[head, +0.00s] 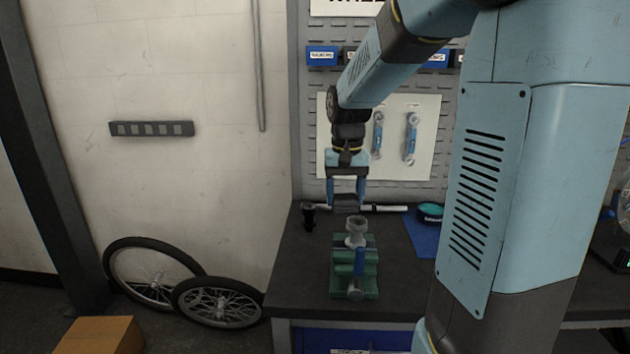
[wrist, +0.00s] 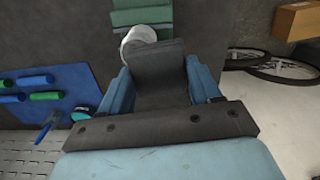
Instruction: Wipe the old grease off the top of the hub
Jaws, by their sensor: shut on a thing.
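The hub (head: 357,226) is a grey metal piece standing upright in a green vise (head: 342,272) on the dark bench. My gripper (head: 346,196) points down, above and slightly behind the hub, with its blue fingers shut on a dark grey folded cloth (head: 345,204). In the wrist view the cloth (wrist: 158,70) fills the space between the fingers, and the hub (wrist: 138,38) shows pale and partly hidden behind it. The cloth looks close to the hub's top; I cannot tell whether they touch. Grease on the hub's top cannot be made out.
A silver bar (head: 384,208) lies behind the vise. A small black cylinder (head: 308,218) stands at left on the bench (head: 300,262). A blue mat (head: 424,238) with a teal round item (head: 431,211) is at right. Bicycle wheels (head: 152,274) lean against the wall at left.

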